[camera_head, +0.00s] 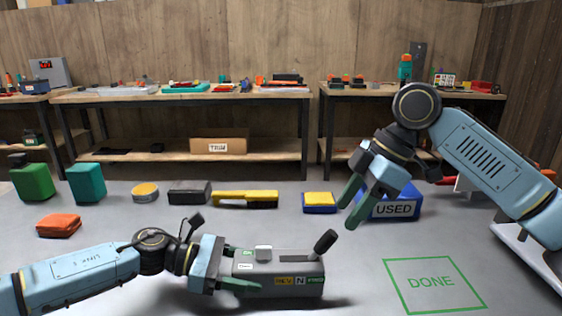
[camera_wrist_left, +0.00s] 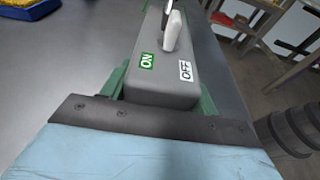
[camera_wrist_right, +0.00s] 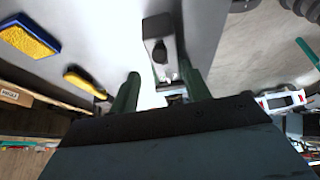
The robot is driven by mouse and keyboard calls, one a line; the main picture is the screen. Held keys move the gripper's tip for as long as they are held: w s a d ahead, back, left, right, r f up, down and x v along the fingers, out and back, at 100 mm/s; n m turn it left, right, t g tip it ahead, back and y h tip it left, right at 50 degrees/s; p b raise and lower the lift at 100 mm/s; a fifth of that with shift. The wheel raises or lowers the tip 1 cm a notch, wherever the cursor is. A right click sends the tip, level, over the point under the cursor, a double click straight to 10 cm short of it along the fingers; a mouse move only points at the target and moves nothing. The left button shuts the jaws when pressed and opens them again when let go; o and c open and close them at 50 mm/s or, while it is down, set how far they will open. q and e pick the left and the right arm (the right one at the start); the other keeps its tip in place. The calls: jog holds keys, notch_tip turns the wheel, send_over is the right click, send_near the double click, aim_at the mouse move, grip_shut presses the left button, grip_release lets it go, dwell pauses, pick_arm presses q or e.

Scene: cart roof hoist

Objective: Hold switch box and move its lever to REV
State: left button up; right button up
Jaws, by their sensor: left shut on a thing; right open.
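The grey switch box (camera_head: 275,262) is in the front middle of the head view. Its black lever (camera_head: 326,241) leans right, toward a green label and away from the REV label (camera_head: 284,282); N lies between. On top is a white switch (camera_head: 263,252), with ON and OFF labels clear in the left wrist view (camera_wrist_left: 172,30). My left gripper (camera_head: 243,270) is shut on the box's left end. My right gripper (camera_head: 349,212) is open and empty, above and beyond the lever, apart from it. The box also shows in the right wrist view (camera_wrist_right: 158,30).
A blue USED bin (camera_head: 415,208) stands behind my right gripper. A green DONE outline (camera_head: 433,284) marks clear table at the right. A yellow-and-black tool (camera_head: 246,199), a blue-and-yellow sponge (camera_head: 319,202) and an orange packet (camera_head: 58,225) lie behind and left.

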aim_at(333, 233)
jog(key=shift+x, duration=3.4)
jog(key=shift+d, duration=0.1)
jog(key=c, duration=0.7)
jog(key=shift+o, duration=0.2)
jog(key=shift+r, duration=0.1)
